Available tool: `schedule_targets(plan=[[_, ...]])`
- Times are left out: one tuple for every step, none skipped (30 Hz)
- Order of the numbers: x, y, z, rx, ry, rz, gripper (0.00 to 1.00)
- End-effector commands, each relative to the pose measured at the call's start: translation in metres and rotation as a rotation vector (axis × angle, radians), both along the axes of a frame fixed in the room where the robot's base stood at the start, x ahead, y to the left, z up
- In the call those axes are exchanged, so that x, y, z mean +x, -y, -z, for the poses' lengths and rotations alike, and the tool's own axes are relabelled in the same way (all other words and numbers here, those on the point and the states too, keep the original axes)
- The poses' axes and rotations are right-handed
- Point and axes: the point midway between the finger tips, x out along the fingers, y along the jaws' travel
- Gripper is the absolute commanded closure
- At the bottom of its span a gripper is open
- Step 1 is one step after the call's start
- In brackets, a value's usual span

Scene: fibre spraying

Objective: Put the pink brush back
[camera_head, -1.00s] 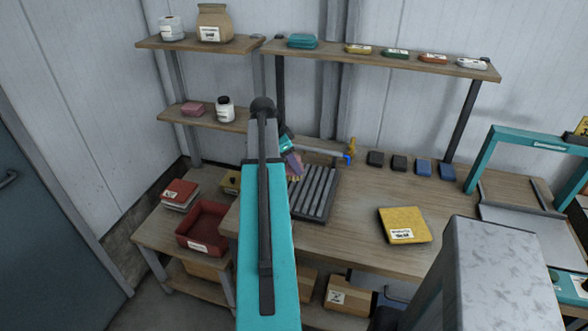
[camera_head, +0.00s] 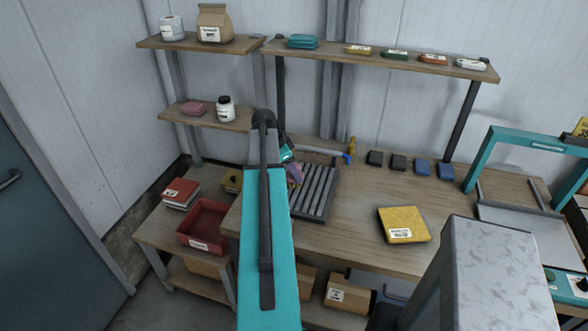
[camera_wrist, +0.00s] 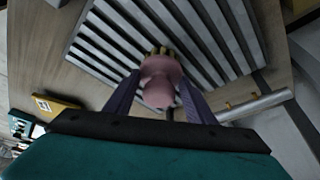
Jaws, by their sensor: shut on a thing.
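The pink brush (camera_wrist: 158,88) is between the two purple-grey fingers of my gripper (camera_wrist: 160,78), which are shut on it. Small yellowish parts show at its far end. The grey slatted rack (camera_wrist: 215,35) lies below and beyond the brush in the wrist view. I cannot tell whether the brush touches it. In the head view the rack (camera_head: 318,190) sits on the workbench, and my gripper (camera_head: 295,173) is at its left edge, mostly hidden by my arm. The brush is hard to make out there.
The wooden workbench (camera_head: 360,215) carries a yellow pack (camera_head: 403,224) and several dark and blue blocks (camera_head: 398,162) right of the rack. A red tray (camera_head: 205,225) stands on the lower table at left.

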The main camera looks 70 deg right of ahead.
Motion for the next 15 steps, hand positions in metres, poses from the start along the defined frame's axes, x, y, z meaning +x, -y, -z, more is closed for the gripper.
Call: schedule_targets(plan=[[-0.0001, 0.0001, 0.002, 0.0, 0.0, 0.0, 0.68], [-0.0001, 0.0, 0.002, 0.0, 0.0, 0.0, 0.49], [0.0, 0.0, 0.0014, 0.0, 0.0, 0.0, 0.42], [-0.0001, 0.0001, 0.0014, 0.0, 0.0, 0.0, 0.37], [-0.0001, 0.0001, 0.0014, 0.0, 0.0, 0.0, 0.32], [-0.0001, 0.0001, 0.0014, 0.0, 0.0, 0.0, 0.31], [-0.0002, 0.0001, 0.0013, 0.0, 0.0, 0.0, 0.31], [-0.0002, 0.0001, 0.0013, 0.0, 0.0, 0.0, 0.31], [-0.0002, 0.0001, 0.0013, 0.0, 0.0, 0.0, 0.31], [-0.0001, 0.0001, 0.0012, 0.0, 0.0, 0.0, 0.31], [-0.0002, 0.0, 0.0012, 0.0, 0.0, 0.0, 0.31], [-0.0002, 0.0, 0.0012, 0.0, 0.0, 0.0, 0.31], [-0.0003, 0.0001, 0.0012, 0.0, 0.0, 0.0, 0.31], [-0.0003, 0.0001, 0.001, 0.0, 0.0, 0.0, 0.31], [-0.0003, 0.0001, 0.0005, 0.0, 0.0, 0.0, 0.31]])
